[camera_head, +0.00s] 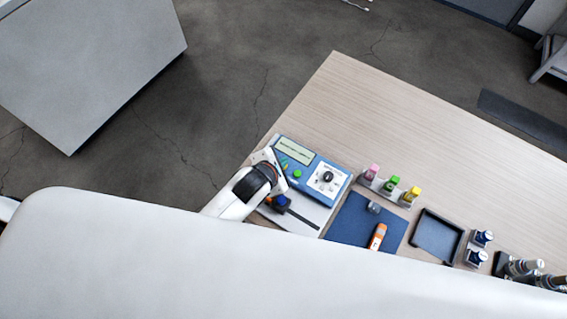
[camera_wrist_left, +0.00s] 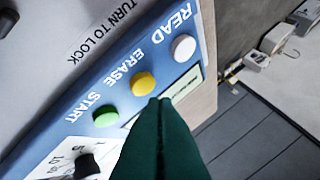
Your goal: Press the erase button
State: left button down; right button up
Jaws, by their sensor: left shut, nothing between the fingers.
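The erase button is the yellow one (camera_wrist_left: 143,84) beside the word ERASE in the left wrist view. It sits on a blue device (camera_head: 333,195) between a white button (camera_wrist_left: 183,47) marked READ and a green button (camera_wrist_left: 106,115) marked START. My left gripper (camera_wrist_left: 160,102) is shut and empty, its dark green fingertips at the lower right edge of the yellow button in that view. I cannot tell whether they touch it. In the head view my left wrist (camera_head: 262,172) is over the device's left end. My right gripper is not in view.
The device has a display (camera_head: 293,150) and a black knob (camera_head: 328,176). To its right are a rack of colored bottles (camera_head: 390,188), a blue mat (camera_head: 350,222) with an orange item (camera_head: 377,236), and a dark tray (camera_head: 437,236). The far tabletop (camera_head: 350,110) is clear.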

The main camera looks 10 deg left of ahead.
pick_arm(q)
jog(key=shift+f, duration=0.15)
dwell(0.6)
jog(key=shift+f, duration=0.3)
jog(key=shift+f, duration=0.4)
dwell(0.8)
jog(key=shift+r+p, duration=0.8)
jog(key=shift+r, duration=0.05)
notch_tip(320, 180, up, 5)
jog(key=p, duration=0.5)
jog(key=shift+a, duration=0.1)
dwell(0.7)
